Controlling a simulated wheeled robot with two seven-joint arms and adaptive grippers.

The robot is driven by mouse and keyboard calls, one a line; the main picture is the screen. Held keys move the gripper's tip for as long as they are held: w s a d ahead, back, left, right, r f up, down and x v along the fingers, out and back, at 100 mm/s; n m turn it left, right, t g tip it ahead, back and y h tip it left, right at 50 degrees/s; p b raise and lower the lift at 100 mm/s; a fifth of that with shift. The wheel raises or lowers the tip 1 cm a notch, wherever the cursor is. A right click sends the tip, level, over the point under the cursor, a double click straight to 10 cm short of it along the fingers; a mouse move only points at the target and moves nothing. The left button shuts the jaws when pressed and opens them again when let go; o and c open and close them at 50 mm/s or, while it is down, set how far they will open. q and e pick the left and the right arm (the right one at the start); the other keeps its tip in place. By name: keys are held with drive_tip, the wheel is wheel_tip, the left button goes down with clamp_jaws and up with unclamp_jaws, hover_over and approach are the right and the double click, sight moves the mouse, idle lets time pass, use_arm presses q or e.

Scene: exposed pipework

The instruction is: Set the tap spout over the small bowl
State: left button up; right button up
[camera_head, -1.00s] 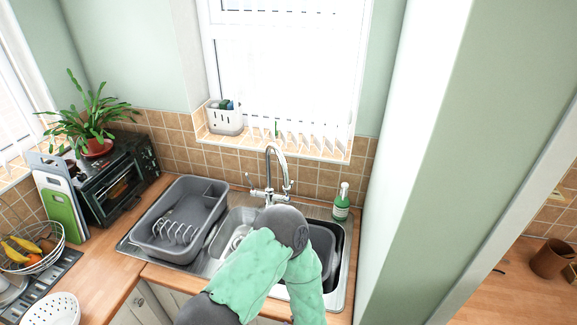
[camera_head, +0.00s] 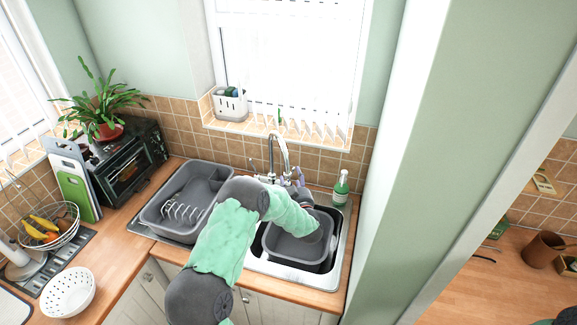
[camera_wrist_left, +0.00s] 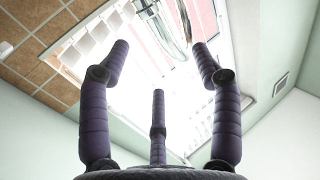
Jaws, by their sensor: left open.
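The chrome tap (camera_head: 284,152) stands at the back of the steel sink, its tall curved spout arching forward. My left gripper (camera_head: 299,180) is just right of the tap's lower part, its purple fingers pointing up. In the left wrist view the three fingers (camera_wrist_left: 160,65) are spread and empty, with the chrome spout (camera_wrist_left: 165,25) beyond and between the tips; whether any finger touches it I cannot tell. The small bowl of the sink, left of the large bowl (camera_head: 272,268), is hidden behind my left arm. My right gripper is not in view.
A grey washing-up basin (camera_head: 292,246) sits in the large bowl, under my forearm. A grey dish rack (camera_head: 165,222) stands on the drainer at left. A green bottle (camera_head: 341,187) stands at the sink's back right, near the wall. A white caddy (camera_head: 229,104) is on the sill.

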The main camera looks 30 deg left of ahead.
sight(289, 168)
use_arm(q)
drive_tip(key=p+x, duration=0.1)
drive_tip(key=x, duration=0.7)
drive_tip(key=shift+s, duration=0.1)
clamp_jaws()
